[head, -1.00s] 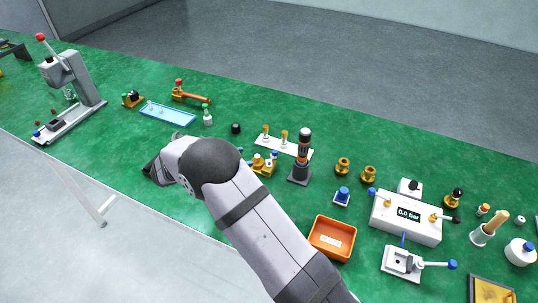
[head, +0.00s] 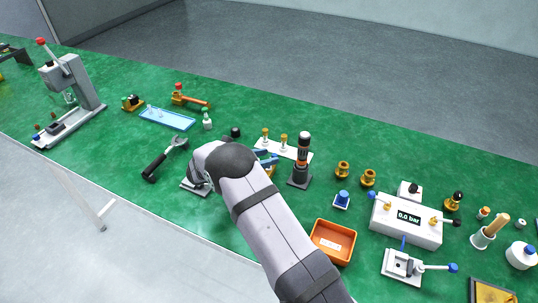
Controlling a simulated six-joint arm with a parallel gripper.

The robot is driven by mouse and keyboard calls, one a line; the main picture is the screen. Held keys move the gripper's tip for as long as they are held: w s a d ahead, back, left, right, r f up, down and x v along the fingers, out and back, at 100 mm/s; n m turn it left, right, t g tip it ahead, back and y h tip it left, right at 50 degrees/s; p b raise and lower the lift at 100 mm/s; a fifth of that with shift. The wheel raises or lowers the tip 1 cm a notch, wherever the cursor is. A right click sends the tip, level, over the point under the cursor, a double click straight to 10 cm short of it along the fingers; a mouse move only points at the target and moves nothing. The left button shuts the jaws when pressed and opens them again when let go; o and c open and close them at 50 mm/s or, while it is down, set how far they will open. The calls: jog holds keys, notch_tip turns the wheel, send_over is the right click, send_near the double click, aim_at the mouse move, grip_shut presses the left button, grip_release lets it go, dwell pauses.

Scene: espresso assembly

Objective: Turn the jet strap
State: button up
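No part is plainly recognisable as the jet strap. A wrench-like tool (head: 165,159) with a black handle and grey head lies on the green table left of my arm. A low grey plate (head: 193,187) shows partly beside my wrist. Blue parts (head: 268,158) and a little brass show just right of my wrist, mostly hidden by it. My gripper is hidden behind my own wrist, so I cannot see its fingers, what they touch, or whether they hold anything.
A dark upright tool (head: 303,155) on a stand is close right of my wrist. A white tray (head: 293,152) with brass pieces lies behind. An orange bin (head: 333,242) is at front right. A lever press (head: 70,85) stands far left. The table's front edge is close.

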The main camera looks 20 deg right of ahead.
jog(key=shift+x, duration=0.95)
grip_shut()
jog(key=shift+n+t, duration=0.5)
jog(key=shift+t, duration=0.1)
jog(key=n+t+y, duration=0.1)
jog(key=n+t+y+b, duration=0.1)
jog(key=shift+w+a+t, duration=0.1)
jog(key=shift+a+t, duration=0.1)
jog(key=shift+t, duration=0.1)
jog(key=shift+a+n+t+y+b, duration=0.15)
jog(key=shift+n+t+y+b, duration=0.15)
jog(key=shift+n+b, duration=0.3)
